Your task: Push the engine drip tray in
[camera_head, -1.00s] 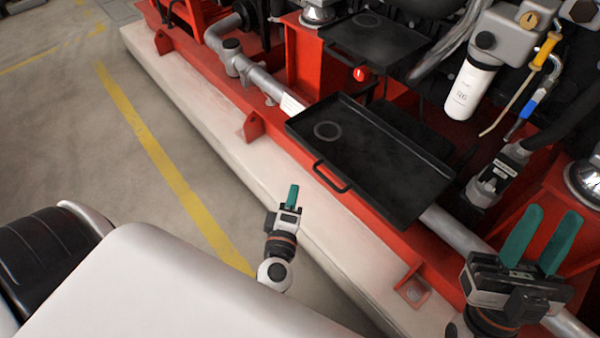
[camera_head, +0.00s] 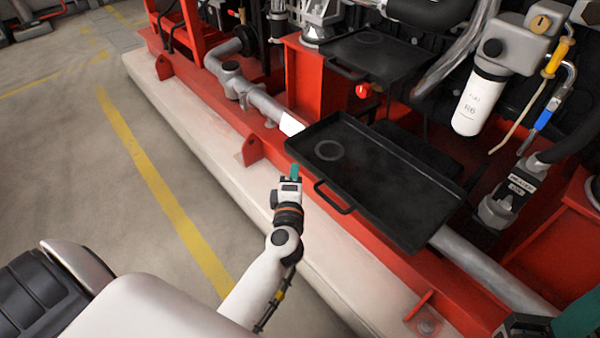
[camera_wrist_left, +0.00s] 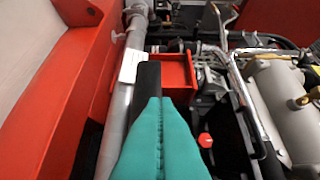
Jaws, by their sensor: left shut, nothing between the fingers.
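A black rectangular drip tray (camera_head: 400,195) with a round ring mark and a front handle (camera_head: 334,198) sticks out over the red frame. My left gripper (camera_head: 294,172) is shut and empty, near the tray's left front corner and left of the handle. I cannot tell whether it touches the tray. In the left wrist view its teal fingers (camera_wrist_left: 158,105) are together, with a black strip just beyond that may be part of the tray. My right gripper (camera_head: 575,318) is mostly cut off at the bottom right corner, with a teal finger showing.
A second black tray (camera_head: 385,55) with a handle sits farther back. A grey pipe (camera_head: 265,105) runs along the red frame (camera_head: 268,150), under the near tray. A white filter (camera_head: 478,103) stands at the right. Open floor (camera_head: 70,150) lies to the left.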

